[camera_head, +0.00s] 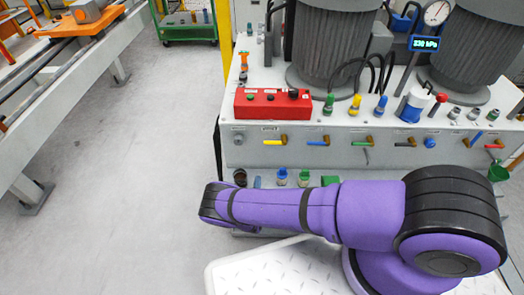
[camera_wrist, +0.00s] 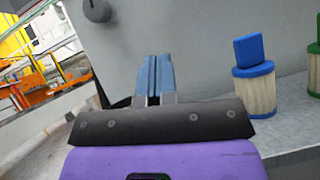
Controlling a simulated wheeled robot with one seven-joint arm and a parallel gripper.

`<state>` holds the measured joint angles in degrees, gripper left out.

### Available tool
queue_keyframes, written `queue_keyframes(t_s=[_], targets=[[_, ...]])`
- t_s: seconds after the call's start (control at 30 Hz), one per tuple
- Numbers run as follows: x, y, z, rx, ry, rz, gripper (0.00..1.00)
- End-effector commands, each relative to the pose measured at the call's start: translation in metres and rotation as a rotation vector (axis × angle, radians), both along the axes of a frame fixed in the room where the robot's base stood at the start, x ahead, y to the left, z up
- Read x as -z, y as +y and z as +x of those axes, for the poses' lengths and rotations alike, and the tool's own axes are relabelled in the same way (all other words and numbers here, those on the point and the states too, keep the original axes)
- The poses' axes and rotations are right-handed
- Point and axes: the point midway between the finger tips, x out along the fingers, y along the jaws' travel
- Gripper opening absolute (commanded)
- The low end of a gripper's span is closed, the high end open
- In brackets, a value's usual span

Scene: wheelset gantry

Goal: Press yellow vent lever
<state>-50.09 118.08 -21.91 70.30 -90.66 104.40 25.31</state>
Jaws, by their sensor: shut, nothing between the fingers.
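The yellow lever (camera_head: 273,142) sticks out of the light grey front panel of the bench, near its left end, under a small label. It is the leftmost in a row of levers with coloured handles and brass-like bodies. It does not show in the wrist view. My gripper (camera_wrist: 153,78) is shut and empty in the wrist view, its two blue-grey fingers side by side in front of a grey panel. In the head view my purple arm reaches left, low in front of the bench; its fingers are hidden there. The gripper appears below and left of the lever, apart from it.
A dark round knob (camera_wrist: 97,10) sits on the panel, upper left of my fingers. A blue-topped plug (camera_wrist: 254,65) stands on a ledge to the right. A red control box (camera_head: 272,103) sits on the bench above the lever. The floor (camera_head: 130,150) at left is clear.

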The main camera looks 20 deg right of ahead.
Motion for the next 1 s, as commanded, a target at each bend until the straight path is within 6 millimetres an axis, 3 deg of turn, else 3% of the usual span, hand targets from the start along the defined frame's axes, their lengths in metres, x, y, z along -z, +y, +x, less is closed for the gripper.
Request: queue_keyframes(t_s=[0.37,0.83,1.0], targets=[[-0.011,-0.006,0.014,-0.002,-0.001,-0.004,0.0],[-0.058,-0.038,0.079,0.005,-0.001,0.0,0.0],[-0.081,-0.042,0.08,0.003,0.0,-0.001,0.0]])
